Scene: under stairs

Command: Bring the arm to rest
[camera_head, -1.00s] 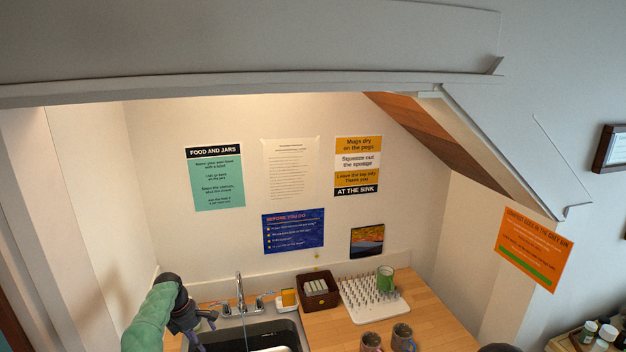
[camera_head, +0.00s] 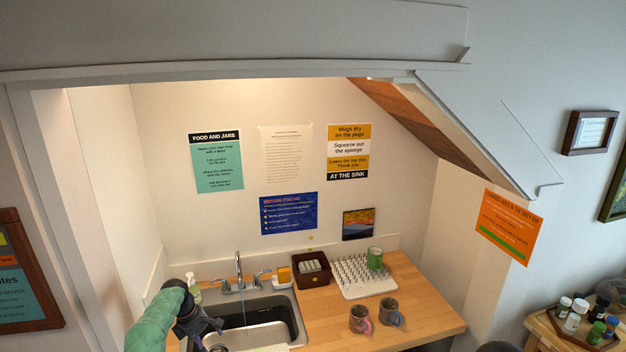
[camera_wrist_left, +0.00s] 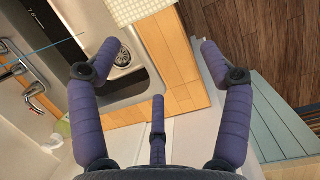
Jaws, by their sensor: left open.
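My left arm, in a green sleeve, comes in at the lower left of the head view. Its left gripper (camera_head: 208,328) is over the left edge of the sink (camera_head: 283,302) and partly cut off by the arm. In the left wrist view the left gripper (camera_wrist_left: 162,48) has its purple fingers spread wide, with nothing between them. Below the fingers are the sink's drain (camera_wrist_left: 122,57) and the wooden counter (camera_wrist_left: 170,50). My right gripper does not show.
A faucet (camera_head: 238,275), a dark box (camera_head: 311,270), a white peg rack (camera_head: 363,277) with a green mug (camera_head: 375,258) and two grey mugs (camera_head: 360,319) stand on the counter. A cloth (camera_wrist_left: 138,8) hangs by the sink.

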